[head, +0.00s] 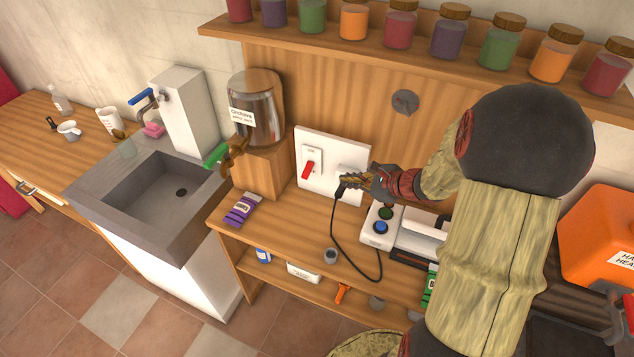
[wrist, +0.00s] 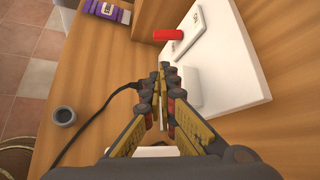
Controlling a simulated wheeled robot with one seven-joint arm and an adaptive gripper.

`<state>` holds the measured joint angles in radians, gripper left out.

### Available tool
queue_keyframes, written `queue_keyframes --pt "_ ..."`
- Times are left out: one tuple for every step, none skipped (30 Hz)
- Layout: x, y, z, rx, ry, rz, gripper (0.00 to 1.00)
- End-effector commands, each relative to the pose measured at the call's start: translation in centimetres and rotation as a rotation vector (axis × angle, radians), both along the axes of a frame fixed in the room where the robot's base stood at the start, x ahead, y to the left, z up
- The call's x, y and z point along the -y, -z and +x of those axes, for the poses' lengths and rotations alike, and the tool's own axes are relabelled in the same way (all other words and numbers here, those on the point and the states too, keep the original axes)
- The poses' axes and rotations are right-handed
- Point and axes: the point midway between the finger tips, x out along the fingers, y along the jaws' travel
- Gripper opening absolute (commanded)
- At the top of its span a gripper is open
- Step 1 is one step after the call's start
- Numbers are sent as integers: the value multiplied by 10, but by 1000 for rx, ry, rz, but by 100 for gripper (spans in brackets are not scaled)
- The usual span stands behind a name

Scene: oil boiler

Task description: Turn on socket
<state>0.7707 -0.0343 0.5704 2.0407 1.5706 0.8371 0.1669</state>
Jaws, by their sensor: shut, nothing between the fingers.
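The white wall socket panel (head: 330,150) stands against the wooden back board; it also shows in the wrist view (wrist: 232,75). A red switch lever (head: 307,169) sits on its left part and sticks out from the panel; the wrist view shows it too (wrist: 168,35).
A metal dispenser (head: 258,105) with a green-handled tap stands left on a wooden block. A purple packet (head: 242,209) and a grey cup (head: 331,256) are on the counter. A white device with a blue button (head: 380,228) stands below my gripper. The sink (head: 150,200) is further left.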

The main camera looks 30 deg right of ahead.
Motion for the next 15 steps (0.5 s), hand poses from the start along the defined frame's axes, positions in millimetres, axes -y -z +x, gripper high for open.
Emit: queue_keyframes --pt "-5 9 8 -2 -4 3 0" --pt "-7 12 12 -2 -4 3 0" --pt "-9 17 19 -2 -5 2 0" --pt "-10 20 24 -2 -5 1 0" --pt "-12 23 28 -2 -5 1 0" --pt "-15 28 34 -3 -3 3 0" --pt "-16 31 39 -2 -5 3 0" --pt "-18 35 44 -2 -4 3 0" --pt "-20 39 49 -2 -5 1 0" --pt "-22 43 54 -3 -4 1 0" --pt "-24 46 59 -3 -4 2 0" --pt "-26 50 65 -3 -4 2 0" --pt "-27 54 69 -2 -4 3 0" --pt "-30 57 74 -3 -5 2 0" --pt "-31 61 80 -2 -4 1 0"
